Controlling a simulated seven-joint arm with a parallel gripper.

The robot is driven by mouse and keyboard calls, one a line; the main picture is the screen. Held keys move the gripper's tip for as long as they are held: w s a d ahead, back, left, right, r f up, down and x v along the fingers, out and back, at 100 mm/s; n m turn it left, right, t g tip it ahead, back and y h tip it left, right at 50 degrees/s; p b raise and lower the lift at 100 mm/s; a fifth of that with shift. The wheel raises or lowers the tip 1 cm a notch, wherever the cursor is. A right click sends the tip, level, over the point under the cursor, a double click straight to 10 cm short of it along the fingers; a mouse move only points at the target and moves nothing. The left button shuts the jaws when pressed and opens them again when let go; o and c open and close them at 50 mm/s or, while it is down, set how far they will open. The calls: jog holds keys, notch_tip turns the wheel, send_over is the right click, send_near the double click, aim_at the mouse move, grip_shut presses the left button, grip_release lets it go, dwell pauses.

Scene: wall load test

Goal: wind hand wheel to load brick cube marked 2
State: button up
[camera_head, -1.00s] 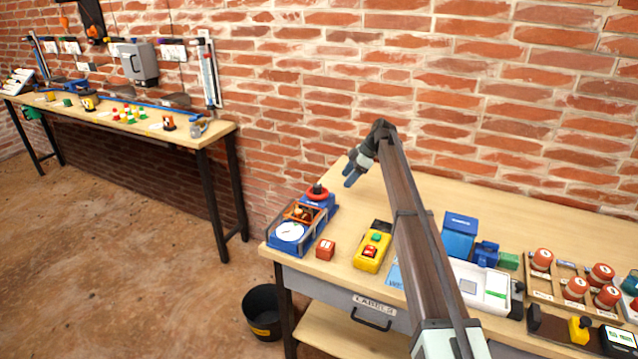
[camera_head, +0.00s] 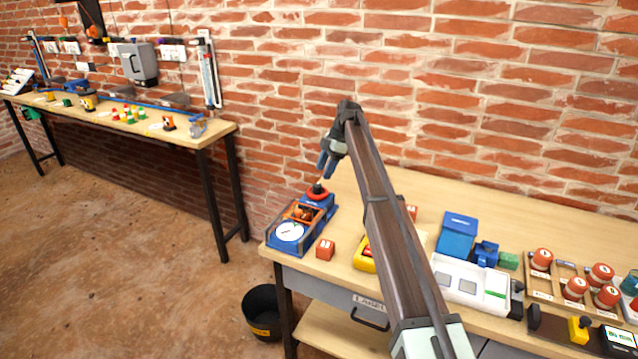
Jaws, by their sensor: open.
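The hand wheel (camera_head: 317,192) is a red ring with a dark hub on top of the blue test rig (camera_head: 281,247) at the left end of the near bench. The rig has a white dial (camera_head: 290,231) at its front and an orange-brown piece (camera_head: 304,213) between dial and wheel. A red cube (camera_head: 325,249) with a pale mark stands on the bench just right of the rig; the mark is too small to read. My gripper (camera_head: 325,172) is open, pointing down, a little above the wheel and apart from it. I cannot tell which cube bears the 2.
A yellow control box (camera_head: 363,254) is partly hidden behind my arm. A black bucket (camera_head: 262,309) is on the floor. The brick wall rises behind the bench.

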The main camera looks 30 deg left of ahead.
aim_at(318, 185)
jog(key=shift+x, duration=3.05)
jog(key=c, duration=1)
